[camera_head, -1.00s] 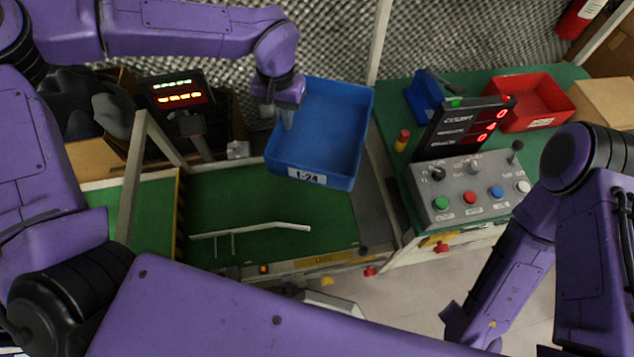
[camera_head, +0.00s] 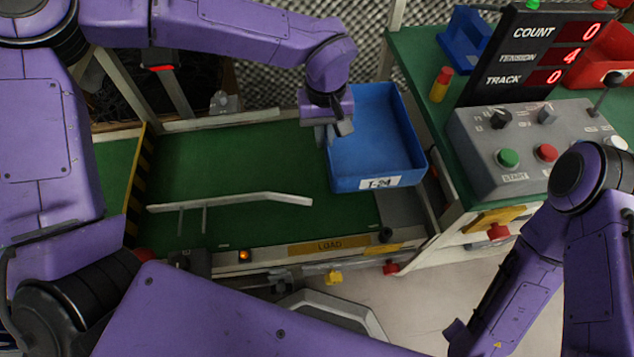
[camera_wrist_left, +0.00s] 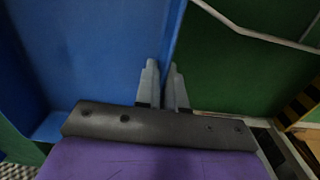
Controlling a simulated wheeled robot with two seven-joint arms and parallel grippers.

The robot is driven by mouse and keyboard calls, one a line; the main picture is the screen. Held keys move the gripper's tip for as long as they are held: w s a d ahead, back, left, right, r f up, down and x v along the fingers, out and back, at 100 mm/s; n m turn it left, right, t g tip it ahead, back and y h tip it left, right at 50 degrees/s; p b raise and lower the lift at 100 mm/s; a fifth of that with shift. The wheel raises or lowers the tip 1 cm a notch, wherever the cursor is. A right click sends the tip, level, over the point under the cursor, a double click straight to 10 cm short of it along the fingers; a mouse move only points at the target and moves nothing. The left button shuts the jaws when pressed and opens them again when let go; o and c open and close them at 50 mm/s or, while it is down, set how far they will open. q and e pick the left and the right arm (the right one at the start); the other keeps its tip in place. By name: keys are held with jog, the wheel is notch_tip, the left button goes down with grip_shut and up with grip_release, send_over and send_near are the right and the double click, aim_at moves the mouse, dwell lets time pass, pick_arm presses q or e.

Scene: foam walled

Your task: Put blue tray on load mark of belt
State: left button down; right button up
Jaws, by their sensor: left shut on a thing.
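The blue tray (camera_head: 375,130), an empty open box with a "1-24" label on its front, is over the right end of the green belt (camera_head: 230,175). My left gripper (camera_head: 335,130) is shut on the tray's left wall. In the left wrist view the fingers (camera_wrist_left: 165,88) straddle the rim of the blue tray (camera_wrist_left: 85,60), with the green belt (camera_wrist_left: 235,70) to the right. Whether the tray touches the belt I cannot tell. A yellow "LOAD" label (camera_head: 330,246) is on the belt's front rail, left of the tray's front. My right gripper is out of view.
A bent metal guide rail (camera_head: 235,201) crosses the belt left of the tray. A control panel (camera_head: 540,145) with buttons and a display (camera_head: 530,55) stands close on the right. My right arm is in front of it.

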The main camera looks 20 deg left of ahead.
pick_arm(q)
jog(key=shift+d+f, duration=0.1)
jog(key=shift+f, duration=0.5)
jog(key=shift+w+f, duration=0.1)
jog(key=w+a+f+b, duration=0.1)
jog(key=a+f, duration=0.2)
jog(key=a, duration=0.1)
jog(key=w+a+f+b, duration=0.1)
jog(key=a+f+b, duration=0.1)
jog(key=a, duration=0.2)
jog(key=w+a+f+b, duration=0.1)
jog(key=w+a+f, duration=0.1)
jog(key=a+f, duration=0.1)
jog(key=shift+a+f+b, duration=0.35)
jog(key=shift+a, duration=0.35)
jog(key=shift+a+f, duration=0.2)
jog(key=shift+f, duration=0.05)
jog(key=f+b, duration=0.1)
jog(key=f, duration=0.2)
jog(key=shift+w+a+f+b, duration=0.1)
jog(key=shift+a+f+b, duration=0.1)
jog(key=shift+f+b, duration=0.15)
jog(key=shift+r, duration=0.2)
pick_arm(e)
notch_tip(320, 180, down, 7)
